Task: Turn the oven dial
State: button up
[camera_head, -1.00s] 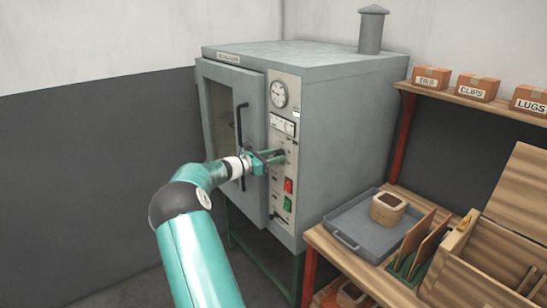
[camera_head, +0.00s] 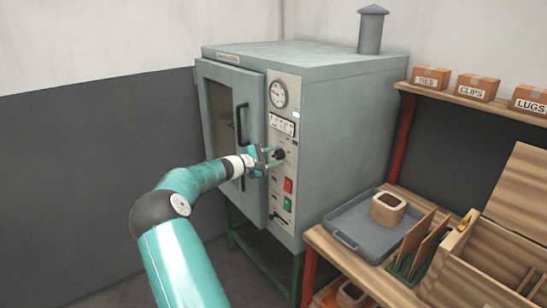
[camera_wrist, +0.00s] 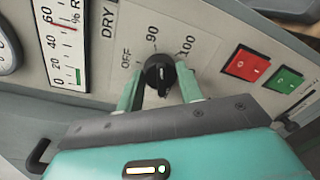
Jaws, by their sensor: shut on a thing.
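The oven dial (camera_wrist: 159,72) is a small black knob on the oven's pale control panel, with OFF, 90 and 100 printed around it. In the head view the dial (camera_head: 279,155) is seen at the fingertips. My gripper (camera_wrist: 160,88) is shut on the dial, one teal finger on each side of it. It also shows in the head view (camera_head: 273,159), reaching in from the left. Which mark the dial points to I cannot tell. The grey oven (camera_head: 340,120) stands on a green frame.
A red switch (camera_wrist: 246,63) and a green switch (camera_wrist: 283,79) sit right of the dial. A black door handle (camera_head: 239,140) runs vertically behind my wrist. A bench with a grey tray (camera_head: 345,238) and wooden boxes stands at the right.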

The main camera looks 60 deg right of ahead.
jog(key=m, duration=0.5)
jog(key=shift+a, duration=0.1)
jog(key=shift+m+t, duration=0.4)
jog(key=shift+m, duration=1.8)
jog(key=o, duration=1)
jog(key=v, duration=1.3)
jog(key=shift+w+a+f, duration=0.1)
jog(key=shift+a+f, duration=0.05)
jog(key=shift+a, duration=0.2)
